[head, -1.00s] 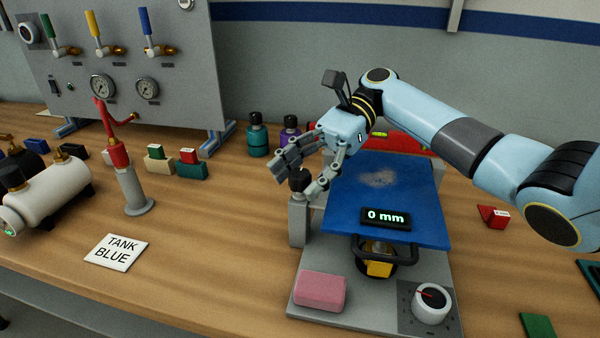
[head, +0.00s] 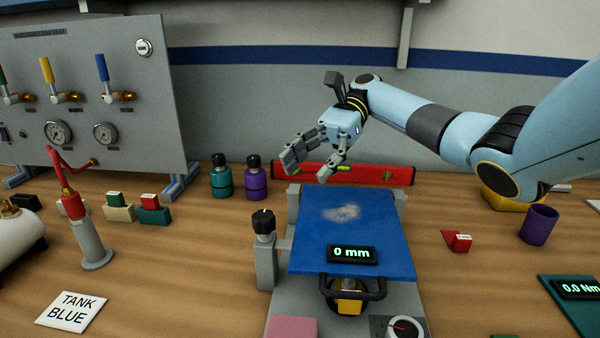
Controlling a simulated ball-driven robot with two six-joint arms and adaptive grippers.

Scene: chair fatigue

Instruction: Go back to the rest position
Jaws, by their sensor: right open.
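My right gripper (head: 306,166) is open and empty. It hangs in the air above the back left part of the blue seat plate (head: 300,240), in front of the red level bar. My right arm comes in from the right. The blue plate lies on a grey test stand (head: 285,302) and carries a dark display reading 0 mm (head: 352,254). A black knob (head: 263,222) on a grey post stands left of the plate, clear of the gripper. My left gripper is not in view.
A red level bar (head: 395,175) lies behind the stand. Teal (head: 221,178) and purple (head: 256,182) bottles stand left of it. A red lever pump (head: 92,240) and gauge panel (head: 100,85) are at left. A purple cup (head: 538,226) stands at right.

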